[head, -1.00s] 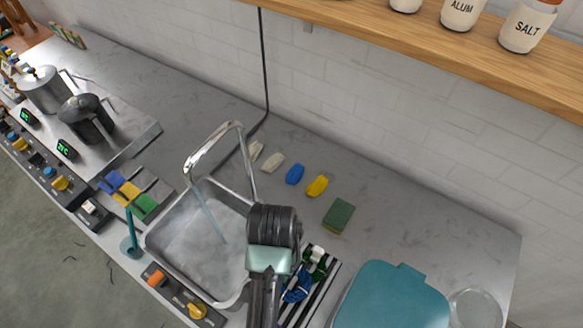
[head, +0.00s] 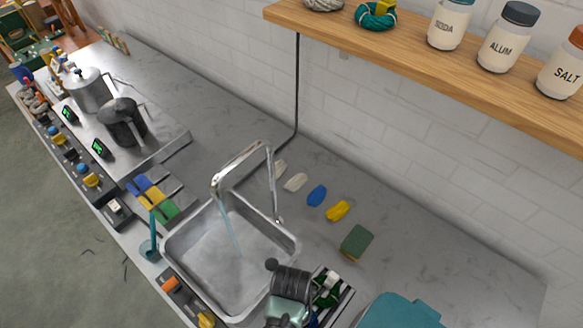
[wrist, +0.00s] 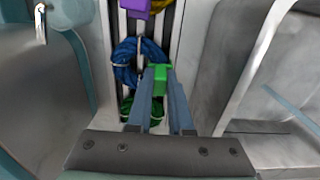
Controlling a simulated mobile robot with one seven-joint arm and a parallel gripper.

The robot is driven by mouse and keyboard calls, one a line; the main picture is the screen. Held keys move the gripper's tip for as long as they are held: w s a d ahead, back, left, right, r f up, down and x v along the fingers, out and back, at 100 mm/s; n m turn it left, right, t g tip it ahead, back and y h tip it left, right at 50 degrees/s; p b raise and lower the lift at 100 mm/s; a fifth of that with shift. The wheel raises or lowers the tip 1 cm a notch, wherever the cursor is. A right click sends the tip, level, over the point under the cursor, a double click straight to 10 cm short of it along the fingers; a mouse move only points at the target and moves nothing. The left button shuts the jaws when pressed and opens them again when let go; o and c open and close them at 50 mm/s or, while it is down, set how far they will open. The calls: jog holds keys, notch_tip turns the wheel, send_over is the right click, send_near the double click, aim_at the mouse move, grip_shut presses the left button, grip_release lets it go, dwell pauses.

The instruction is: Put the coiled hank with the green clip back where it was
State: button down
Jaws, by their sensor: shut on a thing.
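My gripper (wrist: 160,79) is shut on a green clip (wrist: 162,72) in the wrist view. The clip sits at the right edge of a coiled blue hank (wrist: 124,72), which lies over the dark and pale slats of a rack (wrist: 128,28). I cannot tell whether the hank rests on the slats or hangs just above them. A green hank (wrist: 156,112) lies below it, partly behind my fingers. In the head view my wrist hides the fingertips and most of the blue hank; the green hank (head: 328,292) with a white clip shows beside it.
The sink (head: 292,243) with a running tap (head: 243,152) is left of the rack. A teal lidded bin (head: 398,312) is to the right. A sponge (head: 357,243) and several small skeins lie behind. The shelf (head: 420,52) holds jars and a teal hank (head: 376,17).

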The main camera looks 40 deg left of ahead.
jog(key=shift+f, duration=0.2)
jog(key=c, duration=0.8)
grip_release()
jog(key=shift+c, duration=0.2)
jog(key=shift+r, duration=0.15)
notch_tip(320, 180, up, 12)
jog(key=shift+r, duration=0.1)
